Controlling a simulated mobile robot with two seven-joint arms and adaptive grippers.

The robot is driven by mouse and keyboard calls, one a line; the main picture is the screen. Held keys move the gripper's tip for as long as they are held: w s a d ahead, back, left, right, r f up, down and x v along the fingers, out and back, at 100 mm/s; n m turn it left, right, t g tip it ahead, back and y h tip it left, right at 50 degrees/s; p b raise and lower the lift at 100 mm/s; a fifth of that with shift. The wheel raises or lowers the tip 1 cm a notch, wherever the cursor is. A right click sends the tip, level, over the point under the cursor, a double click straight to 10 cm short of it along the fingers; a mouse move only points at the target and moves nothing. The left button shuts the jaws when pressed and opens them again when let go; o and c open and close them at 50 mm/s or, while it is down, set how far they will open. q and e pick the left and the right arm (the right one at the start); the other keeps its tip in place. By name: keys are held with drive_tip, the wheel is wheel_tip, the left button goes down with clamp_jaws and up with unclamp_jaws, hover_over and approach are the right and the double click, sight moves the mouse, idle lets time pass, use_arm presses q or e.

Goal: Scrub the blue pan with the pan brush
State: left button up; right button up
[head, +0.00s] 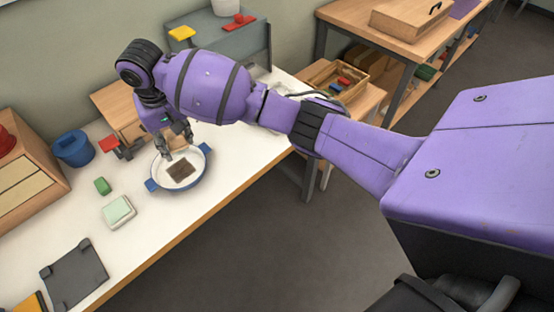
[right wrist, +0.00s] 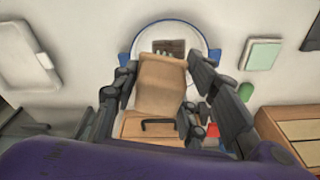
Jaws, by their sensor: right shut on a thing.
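The blue pan (head: 152,184) sits on the white worktable, with a pale inside and a dark brown square patch (head: 180,172) on its floor. It also shows at the top of the right wrist view (right wrist: 212,62). My right gripper (head: 178,146) reaches down over the pan's far side. In the right wrist view its fingers are shut on a tan block, which I take as the pan brush (right wrist: 160,85). The block's far end overlaps the dark patch, with small pale tips there; contact is unclear. The brush cannot be made out in the head view. My left gripper is out of view.
A green block (head: 102,186), a mint-coloured pad (head: 118,211) and a dark grey plate (head: 75,275) lie left of the pan. A blue bucket (head: 73,149) and a red-topped item (head: 109,143) stand nearby.

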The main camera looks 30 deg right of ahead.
drive_tip(key=w+a, duration=0.3)
drive_tip(key=w, duration=0.1)
approach(184, 164)
drive_tip(key=shift+w+f, duration=0.1)
drive_tip(key=shift+f, duration=1.9)
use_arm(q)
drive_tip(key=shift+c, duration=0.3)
